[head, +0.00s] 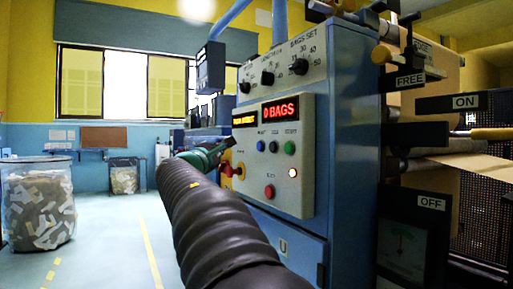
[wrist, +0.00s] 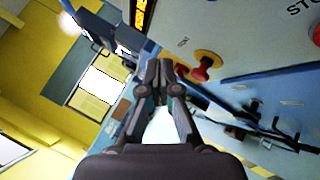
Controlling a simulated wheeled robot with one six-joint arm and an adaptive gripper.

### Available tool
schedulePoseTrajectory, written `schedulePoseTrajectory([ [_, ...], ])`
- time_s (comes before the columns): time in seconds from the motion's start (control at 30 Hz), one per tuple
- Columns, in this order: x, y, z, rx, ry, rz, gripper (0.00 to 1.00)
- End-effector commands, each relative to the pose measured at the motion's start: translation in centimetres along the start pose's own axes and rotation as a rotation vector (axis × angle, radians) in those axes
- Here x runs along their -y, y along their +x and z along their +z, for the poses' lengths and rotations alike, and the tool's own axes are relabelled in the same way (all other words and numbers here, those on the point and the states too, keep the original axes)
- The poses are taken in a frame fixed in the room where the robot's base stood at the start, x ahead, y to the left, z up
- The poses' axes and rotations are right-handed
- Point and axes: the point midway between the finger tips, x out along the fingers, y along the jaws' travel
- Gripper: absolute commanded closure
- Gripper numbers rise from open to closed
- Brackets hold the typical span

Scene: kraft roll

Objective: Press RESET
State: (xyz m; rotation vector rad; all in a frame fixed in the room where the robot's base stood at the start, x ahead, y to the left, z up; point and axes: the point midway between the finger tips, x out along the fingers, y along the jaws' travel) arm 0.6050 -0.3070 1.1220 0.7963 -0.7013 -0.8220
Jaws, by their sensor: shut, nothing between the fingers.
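The grey control panel (head: 274,170) faces me on the blue machine cabinet. It carries a blue button (head: 261,146), a dark button (head: 273,147), a green button (head: 289,148), a red button (head: 269,192) and a lit white lamp or button (head: 292,173). Their small labels are too blurred to read, so I cannot tell which is RESET. My gripper (head: 229,146) is at the panel's left edge, shut and empty. In the wrist view the closed fingertips (wrist: 166,65) are left of a red knob on a yellow base (wrist: 205,66). I cannot tell whether they touch anything.
A display reading "0 BAGS" (head: 280,111) is above the buttons, with several black dials (head: 299,67) higher up. Kraft paper and a roller (head: 470,160) are at right. A clear bin of scraps (head: 40,205) stands at left. The left floor is mostly free.

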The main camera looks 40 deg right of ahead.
Motion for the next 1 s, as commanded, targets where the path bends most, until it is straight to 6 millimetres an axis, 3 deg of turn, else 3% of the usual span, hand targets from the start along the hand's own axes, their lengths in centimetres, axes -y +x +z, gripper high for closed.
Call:
schedulePoseTrajectory([
  [1.0, 4.5, 6.0, 4.4, 0.0, 0.002, -0.001, 1.0],
])
